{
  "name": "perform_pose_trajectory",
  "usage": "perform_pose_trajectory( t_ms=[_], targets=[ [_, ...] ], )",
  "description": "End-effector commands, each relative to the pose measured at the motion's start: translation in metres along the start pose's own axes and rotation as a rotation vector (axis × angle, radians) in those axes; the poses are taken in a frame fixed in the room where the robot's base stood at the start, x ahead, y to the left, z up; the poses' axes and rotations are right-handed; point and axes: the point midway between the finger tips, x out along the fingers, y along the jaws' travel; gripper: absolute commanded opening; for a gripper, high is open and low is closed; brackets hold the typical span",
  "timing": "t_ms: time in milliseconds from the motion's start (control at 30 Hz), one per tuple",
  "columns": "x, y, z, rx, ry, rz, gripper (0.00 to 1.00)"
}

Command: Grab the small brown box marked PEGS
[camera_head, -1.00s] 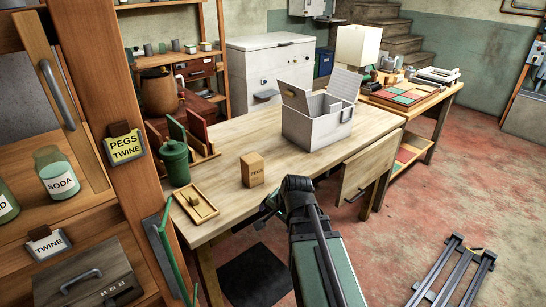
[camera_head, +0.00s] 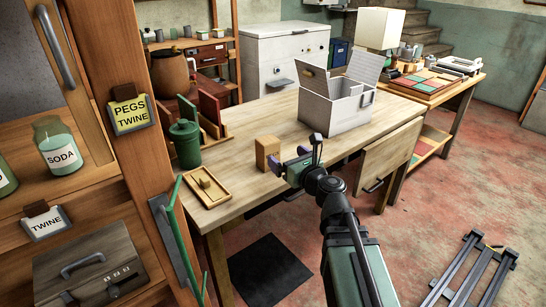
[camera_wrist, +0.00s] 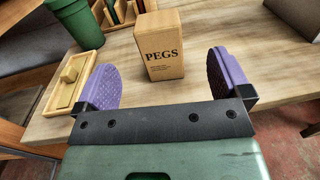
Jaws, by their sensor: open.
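The small brown PEGS box (camera_head: 267,152) stands upright on the wooden table (camera_head: 240,190), near its front edge. In the wrist view the box (camera_wrist: 161,48) shows its PEGS lettering facing me, ahead of and between my two purple finger pads. My gripper (camera_head: 290,167) is open and empty, just right of the box in the head view. In the wrist view my gripper (camera_wrist: 166,78) has a pad on each side, with clear space between each pad and the box.
A wooden tray with a small block (camera_head: 208,190) and a green canister (camera_head: 186,144) stand left of the box. A grey open-lidded case (camera_head: 335,113) stands behind and right.

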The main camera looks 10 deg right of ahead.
Motion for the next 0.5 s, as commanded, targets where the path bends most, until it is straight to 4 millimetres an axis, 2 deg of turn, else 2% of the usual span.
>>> perform_pose_trajectory(
  t_ms=[200,433,500],
  targets=[
    [0.044,-0.001,0.0,-0.003,0.001,0.004,0.96],
    [0.056,0.0,-0.001,-0.005,0.001,0.002,0.96],
    [0.065,0.001,-0.002,-0.005,0.001,0.003,0.96]
  ],
)
